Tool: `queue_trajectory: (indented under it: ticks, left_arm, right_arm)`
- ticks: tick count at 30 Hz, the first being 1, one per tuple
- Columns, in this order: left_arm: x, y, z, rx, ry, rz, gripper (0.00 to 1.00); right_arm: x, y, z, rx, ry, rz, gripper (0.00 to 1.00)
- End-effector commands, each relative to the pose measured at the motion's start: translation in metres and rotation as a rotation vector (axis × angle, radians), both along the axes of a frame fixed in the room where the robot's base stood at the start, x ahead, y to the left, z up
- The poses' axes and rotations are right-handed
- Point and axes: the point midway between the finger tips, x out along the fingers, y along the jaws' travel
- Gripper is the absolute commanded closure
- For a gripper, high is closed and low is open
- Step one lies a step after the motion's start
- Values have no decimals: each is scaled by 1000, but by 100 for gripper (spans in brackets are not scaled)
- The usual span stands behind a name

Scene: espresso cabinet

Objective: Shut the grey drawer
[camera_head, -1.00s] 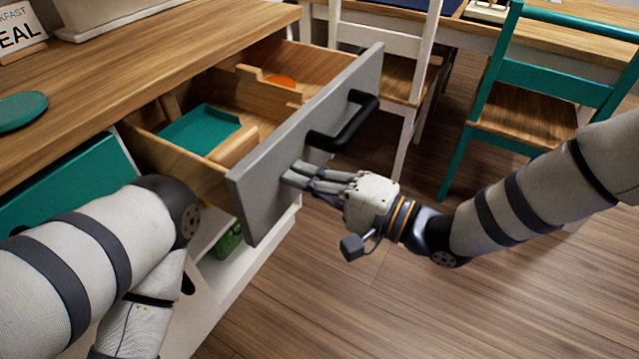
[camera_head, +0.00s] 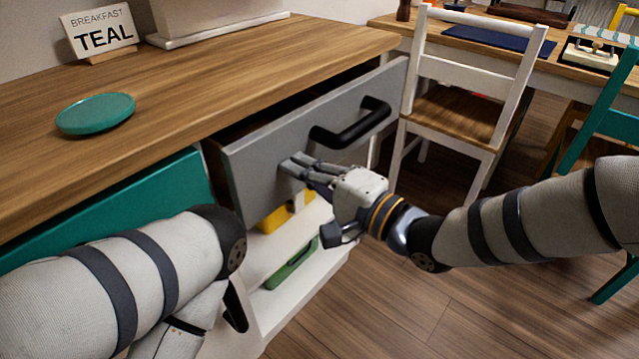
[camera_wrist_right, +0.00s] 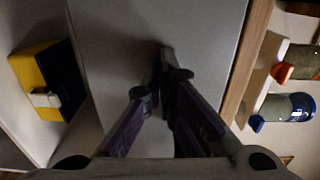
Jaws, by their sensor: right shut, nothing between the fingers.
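The grey drawer (camera_head: 265,150) is in the wooden-topped cabinet and stands a little way out, with a dark gap behind its front. Its black bar handle (camera_head: 352,128) is on the right half of the front. My right gripper (camera_head: 290,166) is shut and empty, its fingertips at the front's left part, below and left of the handle. In the right wrist view the grey front (camera_wrist_right: 150,25) fills the middle, and the shut fingers (camera_wrist_right: 165,60) point at it; they appear to touch it. My left arm comes in from the left, but its gripper is out of view.
A teal drawer front (camera_head: 110,210) is left of the grey one. Below are shelves with a yellow item (camera_head: 275,217) and a green item (camera_head: 292,265). A teal plate (camera_head: 95,113) and a sign (camera_head: 100,35) stand on top. A white chair (camera_head: 455,120) is close by on the right.

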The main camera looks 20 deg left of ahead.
Motion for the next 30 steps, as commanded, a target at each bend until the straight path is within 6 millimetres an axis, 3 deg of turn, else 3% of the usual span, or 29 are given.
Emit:
queue_trajectory:
  ticks: [12,30]
  left_arm:
    - [-6,0,-14,0,19,0,5]
    - [-6,0,-15,0,20,0,5]
  right_arm:
    - [10,30,-1,0,0,0,100]
    - [12,35,2,3,-2,-1,100]
